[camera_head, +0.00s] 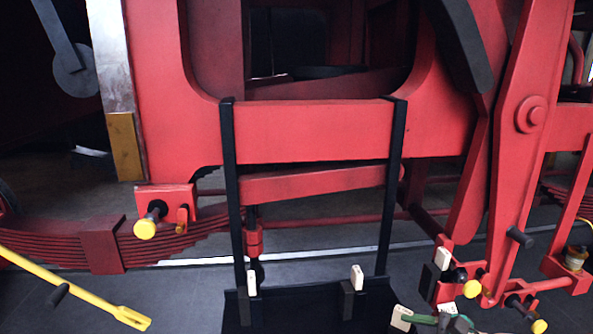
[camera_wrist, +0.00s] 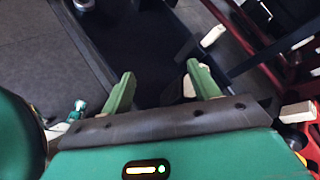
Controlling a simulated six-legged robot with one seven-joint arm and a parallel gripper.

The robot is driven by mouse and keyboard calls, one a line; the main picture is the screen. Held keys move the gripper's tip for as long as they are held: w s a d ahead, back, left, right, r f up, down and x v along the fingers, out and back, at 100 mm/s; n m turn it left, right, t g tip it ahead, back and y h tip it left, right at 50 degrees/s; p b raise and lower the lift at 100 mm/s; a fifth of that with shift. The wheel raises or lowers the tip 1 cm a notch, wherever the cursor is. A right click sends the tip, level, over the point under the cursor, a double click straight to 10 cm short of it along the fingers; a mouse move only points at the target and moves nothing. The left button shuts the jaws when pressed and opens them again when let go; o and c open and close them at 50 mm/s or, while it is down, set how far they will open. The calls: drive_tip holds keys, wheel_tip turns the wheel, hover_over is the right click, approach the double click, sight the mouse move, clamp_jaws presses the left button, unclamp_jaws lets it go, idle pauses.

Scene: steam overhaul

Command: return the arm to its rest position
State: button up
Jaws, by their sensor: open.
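My gripper (camera_wrist: 160,70) shows in the wrist view with its two green fingers spread apart. Nothing is held between them; dark floor and a dark part lie beyond. In the head view, a small green piece (camera_head: 424,320) shows at the bottom right edge, among pale blocks and a red bracket. It looks like part of my arm or gripper, but most of it is cut off. The rest of my arm is out of the head view.
A red locomotive frame (camera_head: 310,130) fills the head view. A black rack (camera_head: 229,190) hangs on its beam, with a pale tag (camera_head: 357,277) on its lower part. A yellow bar (camera_head: 70,287) is at lower left. Yellow-tipped pins (camera_head: 145,229) stick out. Grey floor (camera_head: 185,300) is partly clear.

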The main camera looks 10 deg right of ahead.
drive_tip(key=s+a+r+n+g+h, duration=0.4)
drive_tip(key=s+a+n+h, duration=0.4)
drive_tip(key=n, duration=1.2)
drive_tip(key=shift+s+a+r, duration=0.55)
drive_tip(key=shift+s+a, duration=0.05)
drive_tip(key=shift+a, duration=0.55)
